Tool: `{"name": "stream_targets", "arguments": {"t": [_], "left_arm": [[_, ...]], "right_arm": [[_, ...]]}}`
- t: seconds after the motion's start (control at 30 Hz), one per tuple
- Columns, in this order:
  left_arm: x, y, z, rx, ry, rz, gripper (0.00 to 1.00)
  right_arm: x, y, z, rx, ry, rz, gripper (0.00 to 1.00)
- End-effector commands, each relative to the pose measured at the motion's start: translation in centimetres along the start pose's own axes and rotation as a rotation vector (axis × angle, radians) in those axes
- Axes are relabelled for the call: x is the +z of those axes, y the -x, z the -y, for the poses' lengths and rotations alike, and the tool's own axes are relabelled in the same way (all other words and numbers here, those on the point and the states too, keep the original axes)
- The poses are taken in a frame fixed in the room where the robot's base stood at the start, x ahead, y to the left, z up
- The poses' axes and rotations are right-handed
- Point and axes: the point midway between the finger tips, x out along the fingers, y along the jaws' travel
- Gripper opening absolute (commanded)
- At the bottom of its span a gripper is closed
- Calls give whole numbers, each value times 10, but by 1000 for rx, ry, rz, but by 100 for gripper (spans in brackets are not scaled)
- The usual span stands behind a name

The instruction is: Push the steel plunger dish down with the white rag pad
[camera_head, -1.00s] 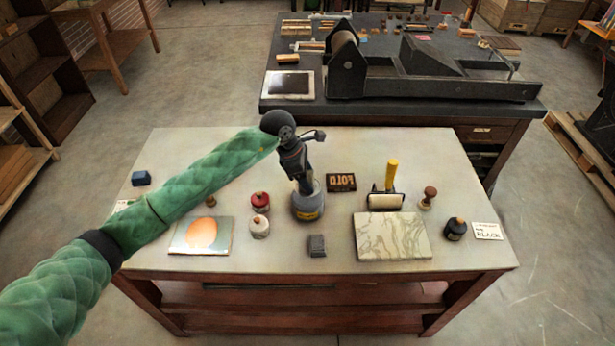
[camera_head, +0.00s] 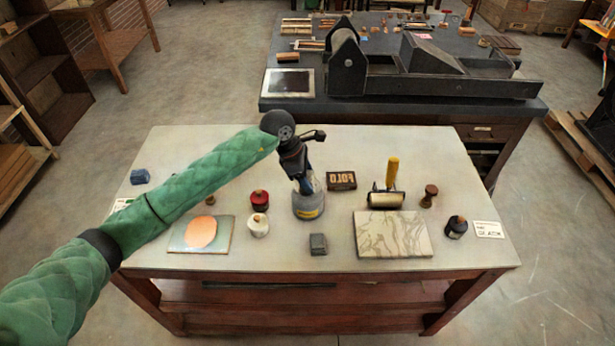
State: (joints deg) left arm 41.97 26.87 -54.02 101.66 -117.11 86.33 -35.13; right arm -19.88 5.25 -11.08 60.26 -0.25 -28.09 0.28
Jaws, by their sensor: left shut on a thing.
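The plunger can (camera_head: 308,208), a grey round can with a yellow label, stands upright near the middle of the light table. The steel dish on its top is mostly hidden by my left gripper (camera_head: 305,188). That gripper points down right over the can's top, with its fingertips at the dish. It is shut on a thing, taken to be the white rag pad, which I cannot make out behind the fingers. Whether the dish is pressed down cannot be told. My right gripper is not in view.
Around the can stand a red-lidded jar (camera_head: 259,200), a white jar (camera_head: 258,227), a dark FOLD block (camera_head: 341,180), a small grey block (camera_head: 318,244) and a roller (camera_head: 386,198). A marbled slab (camera_head: 393,235) lies front right. A black press (camera_head: 430,75) stands on the table behind.

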Motion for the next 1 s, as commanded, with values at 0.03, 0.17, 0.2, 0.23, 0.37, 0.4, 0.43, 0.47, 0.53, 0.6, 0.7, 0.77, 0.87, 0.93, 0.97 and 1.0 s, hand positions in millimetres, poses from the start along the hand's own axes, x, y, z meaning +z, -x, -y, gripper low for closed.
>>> {"name": "stream_targets", "arguments": {"t": [0.03, 0.17, 0.2, 0.23, 0.37, 0.4, 0.43, 0.47, 0.53, 0.6, 0.7, 0.77, 0.87, 0.93, 0.97, 1.0], "left_arm": [[-1, -1, 0, 0, 0, 0, 38], [-1, -2, 0, 0, 0, 0, 38], [-1, -3, 0, -1, 0, 0, 38], [-1, -3, 0, -1, 0, -1, 38], [-2, -4, 0, -1, 0, -1, 38], [-2, -5, 0, -1, 0, -1, 38], [-2, -5, 0, -1, 0, -1, 38], [-2, -5, 0, -1, 0, -1, 38], [-2, -6, 0, -1, 0, -1, 38], [-3, -6, 0, -1, 0, -1, 38], [-3, -8, 0, -1, 0, -1, 38], [-3, -8, 0, -1, 0, -1, 38], [-4, -9, 0, -1, 0, -1, 38], [-4, -8, 0, -1, 0, -1, 38], [-4, -8, 0, -1, 0, -1, 38], [-4, -8, 0, -1, 0, -1, 38]], "right_arm": [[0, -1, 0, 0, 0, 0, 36], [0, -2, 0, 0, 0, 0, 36], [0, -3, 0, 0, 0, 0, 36], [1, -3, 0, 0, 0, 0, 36], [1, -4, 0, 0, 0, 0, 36], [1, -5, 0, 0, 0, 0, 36], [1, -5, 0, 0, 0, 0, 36], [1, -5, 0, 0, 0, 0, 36], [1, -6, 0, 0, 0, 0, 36], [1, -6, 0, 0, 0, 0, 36], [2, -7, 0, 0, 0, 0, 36], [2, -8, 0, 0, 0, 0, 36], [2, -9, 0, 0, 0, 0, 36], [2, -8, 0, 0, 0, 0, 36], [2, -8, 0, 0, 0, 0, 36], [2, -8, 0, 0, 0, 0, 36]]}}
